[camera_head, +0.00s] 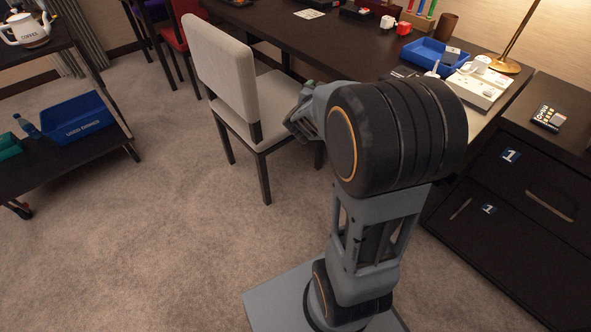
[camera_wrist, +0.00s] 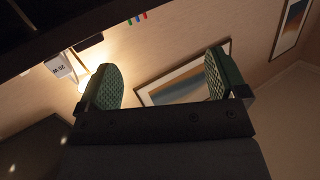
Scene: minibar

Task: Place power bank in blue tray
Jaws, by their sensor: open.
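The blue tray (camera_head: 422,54) lies on the dark desk at the upper right of the head view. A dark item with a pale label (camera_head: 451,55) is at its right end; I cannot tell whether this is the power bank. A dark flat item is partly hidden by my arm in front of the tray. My gripper (camera_head: 303,112) is beside the pale chair, away from the tray and partly hidden by my arm. In the wrist view my gripper (camera_wrist: 166,84) has its two green-padded fingers wide apart with nothing between them.
A pale chair (camera_head: 231,75) stands close to my gripper. A white box (camera_head: 474,88) and brass lamp (camera_head: 511,55) are near the tray. A dark device (camera_head: 549,117) lies on the right cabinet. Another blue bin (camera_head: 77,119) sits on the left cart. Carpet between is clear.

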